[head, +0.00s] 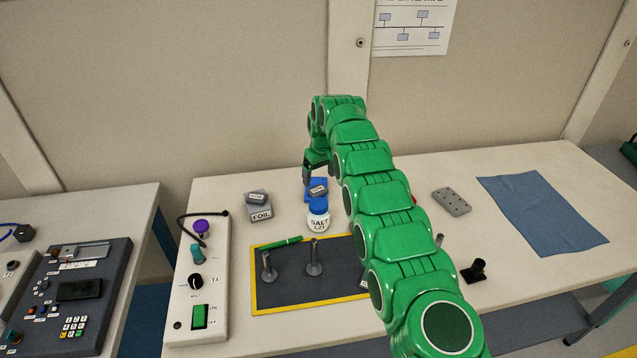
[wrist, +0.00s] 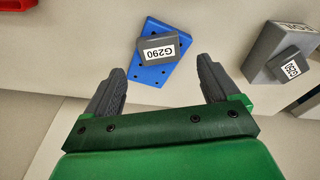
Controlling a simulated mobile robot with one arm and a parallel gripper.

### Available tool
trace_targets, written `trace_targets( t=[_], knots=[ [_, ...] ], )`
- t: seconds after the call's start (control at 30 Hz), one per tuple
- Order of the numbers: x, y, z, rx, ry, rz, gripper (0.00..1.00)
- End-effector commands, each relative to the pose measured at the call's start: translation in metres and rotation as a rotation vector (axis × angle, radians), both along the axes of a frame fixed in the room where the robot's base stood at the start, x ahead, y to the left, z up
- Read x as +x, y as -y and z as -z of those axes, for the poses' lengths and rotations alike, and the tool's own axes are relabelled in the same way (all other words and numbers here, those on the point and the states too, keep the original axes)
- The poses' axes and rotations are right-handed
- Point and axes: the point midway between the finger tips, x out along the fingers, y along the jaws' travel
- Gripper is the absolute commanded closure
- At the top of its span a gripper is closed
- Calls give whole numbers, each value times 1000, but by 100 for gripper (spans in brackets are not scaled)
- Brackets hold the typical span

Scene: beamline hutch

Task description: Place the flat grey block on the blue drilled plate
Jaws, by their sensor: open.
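A flat grey block (wrist: 159,49) with a white label reading G290 lies on the blue drilled plate (wrist: 150,75), turned at an angle to it. In the head view the grey block (head: 318,190) and the blue plate (head: 309,194) show behind the salt jar. My gripper (wrist: 160,62) is open, its fingers apart on either side of the block and plate and touching neither. In the head view my gripper (head: 318,172) is just above and behind them, partly hidden by my arm.
Another labelled grey block (head: 255,197) sits on a FOIL block (head: 261,213) to the left. A salt jar (head: 318,217) stands in front of the plate. A yellow-edged dark mat (head: 290,292) holds upright posts. A grey drilled plate (head: 452,202) and blue cloth (head: 543,212) lie right.

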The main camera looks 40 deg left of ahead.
Motion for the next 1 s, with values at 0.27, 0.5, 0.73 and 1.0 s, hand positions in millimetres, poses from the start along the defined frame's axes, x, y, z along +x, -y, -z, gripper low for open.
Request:
trace_targets(
  t=[0.27,0.5,0.73,1.0],
  knots=[
    [-2,7,-51,4,4,1,11],
    [-3,9,-64,2,2,1,11],
    [-2,11,-66,-1,1,4,11],
    [16,56,-95,-24,-1,79,11]
  ],
)
